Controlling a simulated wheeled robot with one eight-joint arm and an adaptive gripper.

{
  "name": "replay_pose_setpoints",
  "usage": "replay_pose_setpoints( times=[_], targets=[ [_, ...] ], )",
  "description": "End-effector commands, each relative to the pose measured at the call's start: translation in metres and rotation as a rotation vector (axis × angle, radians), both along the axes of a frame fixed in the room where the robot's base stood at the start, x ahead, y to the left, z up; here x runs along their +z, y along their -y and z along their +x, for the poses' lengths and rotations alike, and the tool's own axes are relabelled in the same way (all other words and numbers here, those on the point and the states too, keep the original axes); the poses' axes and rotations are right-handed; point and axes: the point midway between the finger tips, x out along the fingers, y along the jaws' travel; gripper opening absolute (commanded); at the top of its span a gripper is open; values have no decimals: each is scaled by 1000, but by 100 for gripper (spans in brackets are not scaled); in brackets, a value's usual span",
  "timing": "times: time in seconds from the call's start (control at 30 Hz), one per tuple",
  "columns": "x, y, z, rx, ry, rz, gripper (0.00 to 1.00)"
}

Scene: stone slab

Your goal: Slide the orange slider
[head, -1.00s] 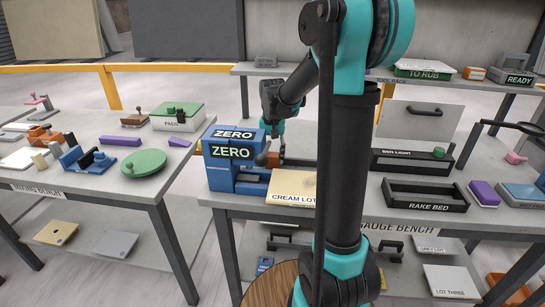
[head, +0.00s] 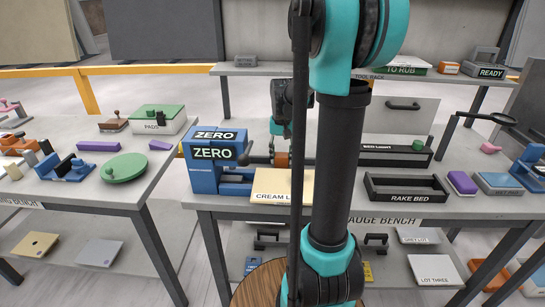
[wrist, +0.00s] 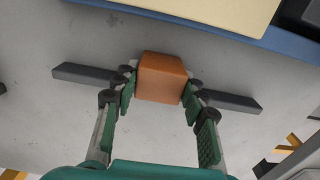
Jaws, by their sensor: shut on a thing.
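The orange slider (head: 282,160) sits on a dark rail (head: 260,159) to the right of the blue ZERO block (head: 213,168), with a gap between them, on the gauge bench. My gripper (head: 282,150) reaches down to the slider from above, partly behind my own arm in the head view. In the wrist view, the gripper (wrist: 161,88) is shut on the orange slider (wrist: 160,77), one finger on each side. The dark grey rail (wrist: 82,75) sticks out on both sides of the slider. In the head view, my arm hides the rail's right part.
The cream lot plate (head: 280,196) lies in front of the slider. The black rake bed tray (head: 405,197) and the bed light holder (head: 398,158) stand to the right. A separate bench (head: 95,195) is at the left.

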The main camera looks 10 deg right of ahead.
Motion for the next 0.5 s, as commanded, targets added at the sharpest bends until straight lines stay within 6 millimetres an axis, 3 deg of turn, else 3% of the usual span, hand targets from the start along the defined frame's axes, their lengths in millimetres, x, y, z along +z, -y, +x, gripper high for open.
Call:
replay_pose_setpoints(
  times=[0.23, 0.27, 0.43, 0.5],
  targets=[
    [0, 0, 1, 1, 2, -1, 0],
    [0, 0, 1, 1, 2, -1, 43],
    [0, 0, 1, 1, 2, -1, 64],
    [0, 0, 0, 1, 1, 0, 64]
  ],
)
